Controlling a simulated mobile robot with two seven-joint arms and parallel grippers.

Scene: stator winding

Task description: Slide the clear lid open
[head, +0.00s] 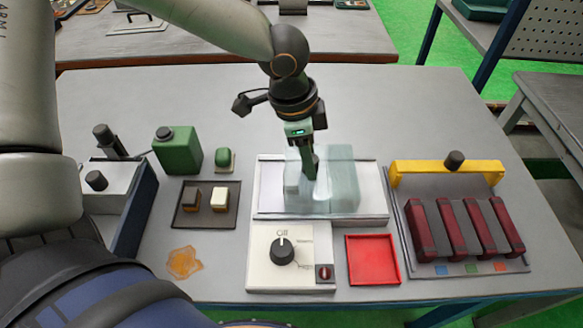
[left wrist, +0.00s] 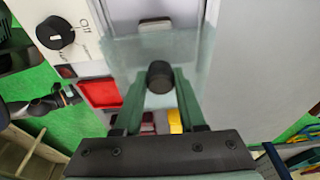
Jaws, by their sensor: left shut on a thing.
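The clear lid (head: 340,180) is a see-through, pale bluish box on the white machine (head: 267,213). It also shows in the left wrist view (left wrist: 190,55). My left gripper (head: 309,172) comes down from above onto the lid. In the left wrist view its green fingers (left wrist: 160,88) close on a round black knob (left wrist: 160,76) on the lid. What lies under the lid is blurred; a pale block (left wrist: 155,25) shows through it. My right gripper does not show in either view.
In front are a dial panel (head: 258,270) and a red tray (head: 373,259). Right of the machine stands a rack with dark red bars (head: 451,228) and a yellow bar (head: 430,173). Left are a green canister (head: 178,152), a dark tray (head: 192,219) and an orange blob (head: 184,263).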

